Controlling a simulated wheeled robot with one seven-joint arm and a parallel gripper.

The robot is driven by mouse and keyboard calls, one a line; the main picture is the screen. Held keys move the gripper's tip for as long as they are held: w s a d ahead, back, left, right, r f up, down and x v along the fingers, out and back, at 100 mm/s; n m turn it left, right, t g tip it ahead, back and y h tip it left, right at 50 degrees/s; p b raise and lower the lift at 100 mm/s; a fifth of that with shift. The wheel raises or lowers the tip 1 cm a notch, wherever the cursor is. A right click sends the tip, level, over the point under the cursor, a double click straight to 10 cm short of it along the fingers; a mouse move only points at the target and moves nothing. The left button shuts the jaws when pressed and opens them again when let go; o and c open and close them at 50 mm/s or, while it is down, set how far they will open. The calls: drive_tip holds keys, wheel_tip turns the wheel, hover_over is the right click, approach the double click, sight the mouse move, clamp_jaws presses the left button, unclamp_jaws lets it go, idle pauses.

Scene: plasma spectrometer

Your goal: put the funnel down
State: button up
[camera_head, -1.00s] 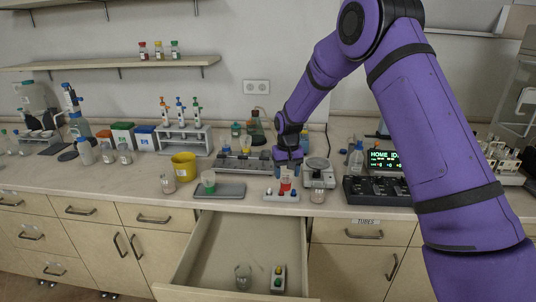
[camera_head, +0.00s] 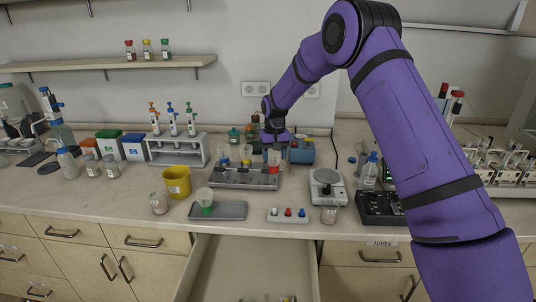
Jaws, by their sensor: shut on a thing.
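My gripper (camera_head: 274,147) is shut on a funnel with a red part (camera_head: 274,160). It holds the funnel upright at the right end of a grey rack (camera_head: 243,180) on the bench. Whether the funnel touches the rack or hangs just above it is too small to tell. A funnel with blue (camera_head: 224,155) and a funnel with yellow (camera_head: 246,154) stand at the left and middle of the same rack. A clear vessel with a green part (camera_head: 206,199) stands on a grey tray (camera_head: 232,211) at the front.
A scale (camera_head: 327,188) stands right of the rack, and a blue device (camera_head: 301,151) is behind it. A small block with coloured knobs (camera_head: 288,214) lies in front. A yellow cup (camera_head: 177,181) is at left. The open drawer (camera_head: 245,270) juts out below the bench.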

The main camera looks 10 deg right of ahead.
drive_tip(key=shift+w+d+f, duration=0.2)
drive_tip(key=shift+w+f, duration=0.6)
drive_tip(key=shift+w, duration=1.3)
drive_tip(key=shift+w+d+f, duration=0.15)
drive_tip(key=shift+w+f, duration=0.6)
drive_tip(key=shift+w, duration=1.3)
drive_tip(key=shift+w+d+f, duration=0.2)
drive_tip(key=shift+w+f, duration=0.6)
drive_tip(key=shift+w, duration=1.3)
drive_tip(key=shift+f, duration=0.15)
drive_tip(key=o, duration=1.2)
drive_tip(key=shift+c, duration=0.2)
wheel_tip(320, 180, up, 12)
drive_tip(key=shift+r, duration=0.25)
